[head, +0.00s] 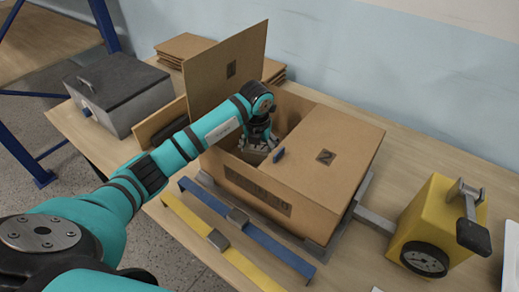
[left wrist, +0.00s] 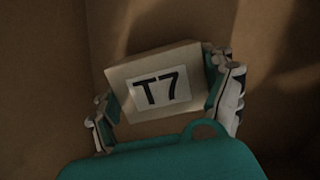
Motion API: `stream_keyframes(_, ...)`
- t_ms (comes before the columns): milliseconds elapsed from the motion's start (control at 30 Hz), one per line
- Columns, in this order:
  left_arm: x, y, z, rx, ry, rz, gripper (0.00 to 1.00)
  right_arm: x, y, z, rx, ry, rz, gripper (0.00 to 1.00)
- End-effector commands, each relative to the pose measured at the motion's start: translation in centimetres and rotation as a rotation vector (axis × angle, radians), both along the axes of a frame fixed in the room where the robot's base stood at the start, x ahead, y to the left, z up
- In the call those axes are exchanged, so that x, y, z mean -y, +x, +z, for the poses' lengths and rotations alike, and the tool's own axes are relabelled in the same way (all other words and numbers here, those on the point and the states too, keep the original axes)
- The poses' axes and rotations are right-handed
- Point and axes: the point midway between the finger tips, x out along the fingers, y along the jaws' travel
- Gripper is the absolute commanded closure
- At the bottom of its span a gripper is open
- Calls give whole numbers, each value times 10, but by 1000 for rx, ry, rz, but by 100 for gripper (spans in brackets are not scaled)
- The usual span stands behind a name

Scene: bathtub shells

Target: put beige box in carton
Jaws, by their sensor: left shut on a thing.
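The carton (head: 325,175) is a large brown cardboard box on the table, with one flap (head: 228,68) standing up and another flap marked 2 covering its right part. My left gripper (head: 262,150) reaches into the open left part of the carton. In the left wrist view my left gripper (left wrist: 170,105) is shut on the beige box (left wrist: 158,58), which carries a white T7 label. Brown cardboard walls surround the box there. I cannot tell whether the box touches the carton's bottom. In the head view the beige box is hidden by the gripper and carton. My right gripper is not in view.
A grey case (head: 118,92) stands at the left of the table. Folded cardboard (head: 186,48) lies at the back. A yellow device (head: 432,225) with a black dial stands at the right. Blue (head: 275,245) and yellow (head: 190,220) bars lie along the front.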

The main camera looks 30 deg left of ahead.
Motion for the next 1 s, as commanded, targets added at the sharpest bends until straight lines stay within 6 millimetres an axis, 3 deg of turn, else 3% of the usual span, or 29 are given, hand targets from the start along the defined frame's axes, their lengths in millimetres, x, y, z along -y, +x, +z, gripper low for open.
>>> stream_keyframes(367,-1,0,-10,2,1,0,65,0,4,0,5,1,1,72)
stream_keyframes(400,0,0,-10,2,1,0,16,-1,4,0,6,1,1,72)
stream_keyframes(533,0,0,-9,1,0,0,0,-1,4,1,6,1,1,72)
stream_keyframes(867,0,0,-5,2,1,-1,0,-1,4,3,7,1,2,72)
stream_keyframes(1000,0,-1,11,5,1,-2,0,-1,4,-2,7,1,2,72)
